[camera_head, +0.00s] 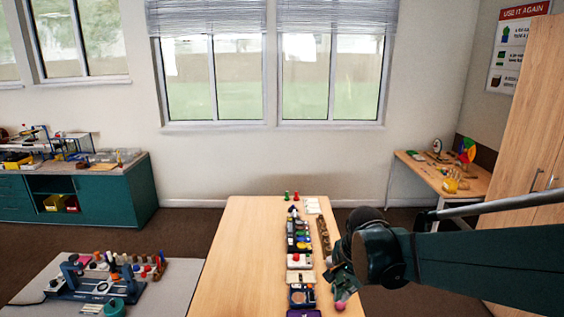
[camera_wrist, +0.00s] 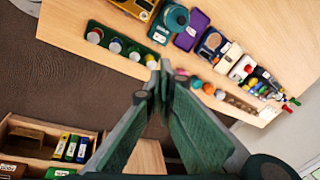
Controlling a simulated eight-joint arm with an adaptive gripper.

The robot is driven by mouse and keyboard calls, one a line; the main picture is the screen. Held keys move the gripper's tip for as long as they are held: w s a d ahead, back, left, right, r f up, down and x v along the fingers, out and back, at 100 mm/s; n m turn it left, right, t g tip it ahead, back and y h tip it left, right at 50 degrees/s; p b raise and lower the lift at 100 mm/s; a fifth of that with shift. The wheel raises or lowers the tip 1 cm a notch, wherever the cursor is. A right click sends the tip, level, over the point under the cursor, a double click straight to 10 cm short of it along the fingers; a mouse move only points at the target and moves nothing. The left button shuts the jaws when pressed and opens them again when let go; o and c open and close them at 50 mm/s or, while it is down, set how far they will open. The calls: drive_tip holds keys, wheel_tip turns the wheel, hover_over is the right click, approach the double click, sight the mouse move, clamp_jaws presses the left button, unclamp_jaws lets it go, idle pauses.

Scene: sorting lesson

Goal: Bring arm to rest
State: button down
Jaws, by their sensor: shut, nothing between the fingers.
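My gripper (camera_head: 342,278) is at the end of my dark green arm, which reaches in from the right in the head view. It hangs over the right side of the wooden table (camera_head: 232,265). In the wrist view my gripper (camera_wrist: 158,78) shows its two green fingers close together at the tips, with nothing held. The fingers point toward the table edge and the floor. A small pink ball (camera_head: 340,305) shows just below the gripper in the head view; I cannot tell how near it is.
A row of small items, including a purple tray (camera_wrist: 191,30) and a dark green tray with cups (camera_wrist: 125,40), fills the table's right part; its left part is clear. A wooden box (camera_wrist: 40,145) stands lower left in the wrist view. A tall cabinet (camera_head: 530,120) stands at right.

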drive_tip(key=s+d+r+n+t, duration=0.2)
drive_tip(key=s+r+n, duration=0.2)
drive_tip(key=s, duration=0.5)
drive_tip(key=s+d+r+n+t, duration=0.2)
drive_tip(key=s+r+n, duration=0.2)
drive_tip(key=s+n, duration=0.4)
drive_tip(key=shift+s+r, duration=0.15)
drive_tip(key=shift+s, duration=0.5)
